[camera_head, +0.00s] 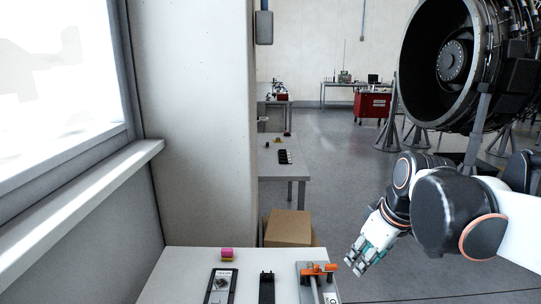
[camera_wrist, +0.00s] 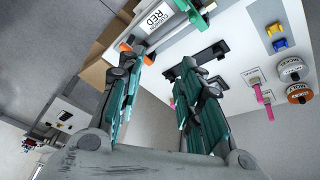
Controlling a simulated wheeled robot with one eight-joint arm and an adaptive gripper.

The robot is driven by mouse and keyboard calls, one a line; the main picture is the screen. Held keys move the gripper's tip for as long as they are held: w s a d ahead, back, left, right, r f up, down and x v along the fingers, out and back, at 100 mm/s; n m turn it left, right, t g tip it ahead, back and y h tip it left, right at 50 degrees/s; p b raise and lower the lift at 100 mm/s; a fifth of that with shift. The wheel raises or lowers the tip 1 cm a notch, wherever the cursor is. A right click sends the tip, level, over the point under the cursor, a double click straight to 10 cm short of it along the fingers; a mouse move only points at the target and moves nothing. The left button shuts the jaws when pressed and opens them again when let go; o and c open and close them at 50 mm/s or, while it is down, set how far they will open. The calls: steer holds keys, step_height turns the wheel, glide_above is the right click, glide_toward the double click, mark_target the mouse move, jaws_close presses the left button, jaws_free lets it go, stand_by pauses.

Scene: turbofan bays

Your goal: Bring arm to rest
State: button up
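My gripper (camera_head: 356,266) hangs at the end of my white and black arm in the lower right of the head view. It points down and left over open floor, just right of the near workbench (camera_head: 190,263). In the wrist view my gripper (camera_wrist: 164,62) has its two fingers with teal pads spread apart, and nothing shows held between them. The bench surface (camera_wrist: 235,65) shows beyond the fingers in the wrist view.
A cardboard box (camera_head: 288,228) stands behind. A turbofan (camera_head: 450,65) on stands is at right. A pillar (camera_head: 200,120) stands left.

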steer(key=s+f+m+t+h, duration=0.1)
steer(key=s+f+m+t, duration=0.2)
steer(key=s, duration=1)
steer(key=shift+a+f+m, duration=0.15)
steer(key=shift+f+m, duration=0.55)
steer(key=shift+m, duration=1.2)
